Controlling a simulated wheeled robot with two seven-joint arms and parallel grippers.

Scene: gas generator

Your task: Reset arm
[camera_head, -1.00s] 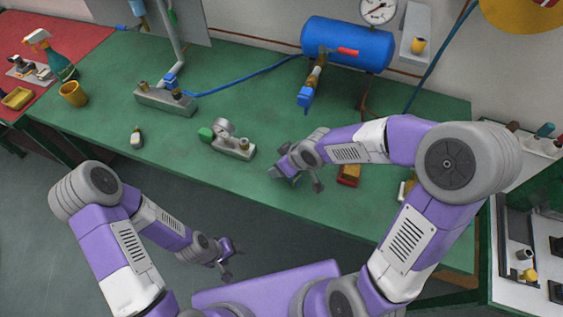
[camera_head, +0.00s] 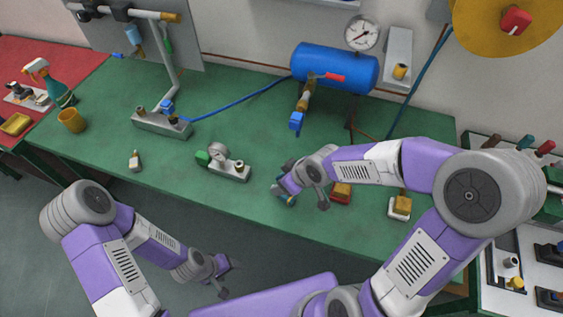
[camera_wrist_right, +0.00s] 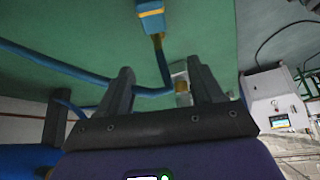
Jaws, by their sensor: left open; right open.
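My left gripper (camera_head: 228,279) is open and empty. It hangs low over the floor, off the front edge of the green workbench (camera_head: 250,125). My right gripper (camera_head: 303,198) is open above the front middle of the bench, right of the small gauge block (camera_head: 229,166). Something small and blue shows by its left finger in the head view; I cannot tell if they touch. In the right wrist view, the two dark fingers (camera_wrist_right: 161,82) stand apart. A blue hose (camera_wrist_right: 60,66) and a blue connector (camera_wrist_right: 151,18) show beyond them.
A blue tank (camera_head: 334,67) with a pressure gauge (camera_head: 362,33) stands at the back. A metal block with a post (camera_head: 160,124) stands left of it. The bench's middle is mostly clear.

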